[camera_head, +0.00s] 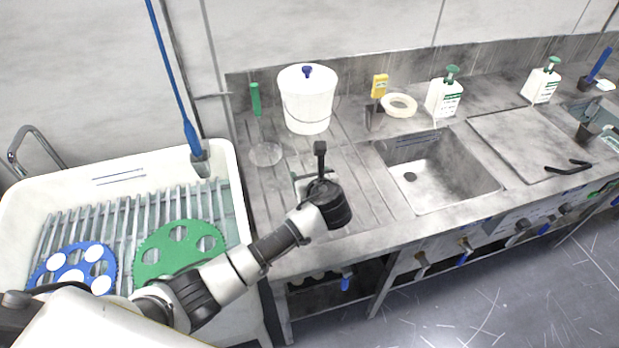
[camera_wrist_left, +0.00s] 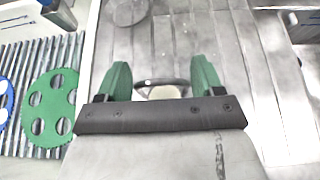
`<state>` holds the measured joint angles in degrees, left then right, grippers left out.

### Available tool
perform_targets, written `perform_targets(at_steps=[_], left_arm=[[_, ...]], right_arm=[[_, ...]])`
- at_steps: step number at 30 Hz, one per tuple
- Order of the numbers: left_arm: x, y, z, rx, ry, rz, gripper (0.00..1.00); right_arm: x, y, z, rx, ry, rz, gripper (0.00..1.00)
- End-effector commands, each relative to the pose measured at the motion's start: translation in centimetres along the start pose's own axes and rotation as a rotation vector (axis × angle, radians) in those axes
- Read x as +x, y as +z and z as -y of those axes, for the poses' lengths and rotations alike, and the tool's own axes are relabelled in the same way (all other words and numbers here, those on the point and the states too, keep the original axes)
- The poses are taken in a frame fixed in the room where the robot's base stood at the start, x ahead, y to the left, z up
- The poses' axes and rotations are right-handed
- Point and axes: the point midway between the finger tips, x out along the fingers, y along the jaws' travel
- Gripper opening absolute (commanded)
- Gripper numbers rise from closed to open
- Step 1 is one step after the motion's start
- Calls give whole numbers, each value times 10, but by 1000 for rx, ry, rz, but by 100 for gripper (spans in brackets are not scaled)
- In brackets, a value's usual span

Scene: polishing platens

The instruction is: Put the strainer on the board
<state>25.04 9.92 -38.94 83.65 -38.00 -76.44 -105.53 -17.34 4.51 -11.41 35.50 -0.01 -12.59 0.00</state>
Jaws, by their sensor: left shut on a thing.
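My left gripper (camera_head: 301,182) is low over the ribbed drainer left of the sink, largely hidden behind my wrist. In the left wrist view its green fingers (camera_wrist_left: 162,85) are shut on a small round thing (camera_wrist_left: 162,92) with a dark rim and pale middle. I cannot tell whether this is the strainer. The flat grey board (camera_head: 522,137) lies right of the sink. My right gripper is out of view.
A white lidded bucket (camera_head: 307,104) stands behind the gripper. The open sink (camera_head: 440,174) separates the drainer from the board. Black tongs-like handles (camera_head: 567,168) lie on the board's front right; the rest is clear. A white tub (camera_head: 222,160) stands left.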

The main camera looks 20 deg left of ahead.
Motion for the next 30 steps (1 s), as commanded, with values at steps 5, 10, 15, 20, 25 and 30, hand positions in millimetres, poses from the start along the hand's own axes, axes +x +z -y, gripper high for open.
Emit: perform_targets(at_steps=[5, 10, 15, 20, 25, 30], left_arm=[[6, -11, 0, 0, 0, 1, 27], [6, -11, 0, -1, -1, 1, 27], [7, -14, 0, 0, 0, 0, 69], [7, -14, 0, 0, 0, 0, 93], [7, -14, 0, 0, 0, 0, 93], [4, -11, 0, -1, -1, 0, 93]], right_arm=[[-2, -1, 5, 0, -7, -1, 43], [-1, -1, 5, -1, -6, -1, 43], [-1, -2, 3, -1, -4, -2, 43], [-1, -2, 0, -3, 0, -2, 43], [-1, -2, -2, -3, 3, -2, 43], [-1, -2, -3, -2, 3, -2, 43]])
